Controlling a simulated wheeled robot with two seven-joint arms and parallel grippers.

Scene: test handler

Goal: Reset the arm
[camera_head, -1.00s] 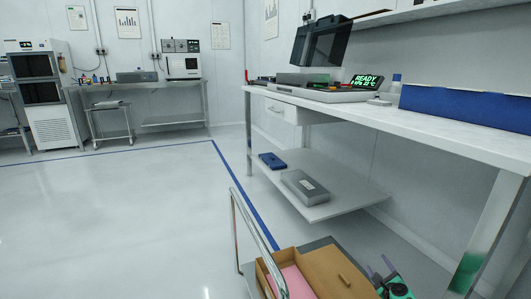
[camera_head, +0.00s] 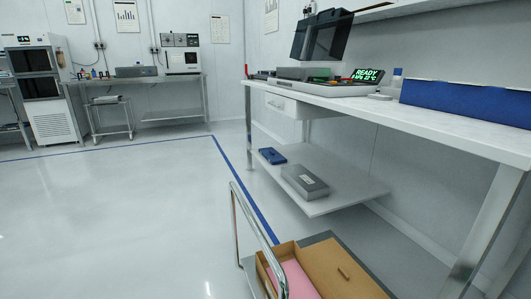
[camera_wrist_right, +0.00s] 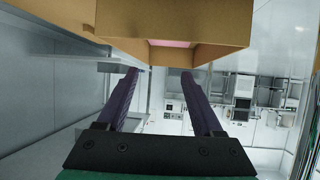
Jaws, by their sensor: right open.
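My right gripper (camera_wrist_right: 159,77) shows in the right wrist view with two purple fingers apart and nothing between them. A cardboard box (camera_wrist_right: 185,52) with some pink in it fills the top of that view, close to the fingertips; I cannot tell whether they touch. In the head view no gripper shows. There the cardboard box (camera_head: 345,272) sits at the bottom on a cart, with a pink inside and a flap or lid part with a small slot or handle. My left arm is not in view.
The cart's metal handle (camera_head: 256,225) stands left of the box. A white workbench (camera_head: 440,124) runs along the right, with a tester (camera_head: 330,88) reading READY, a blue bin (camera_head: 465,103) and a lower shelf (camera_head: 340,200). Open floor (camera_head: 110,220) lies left.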

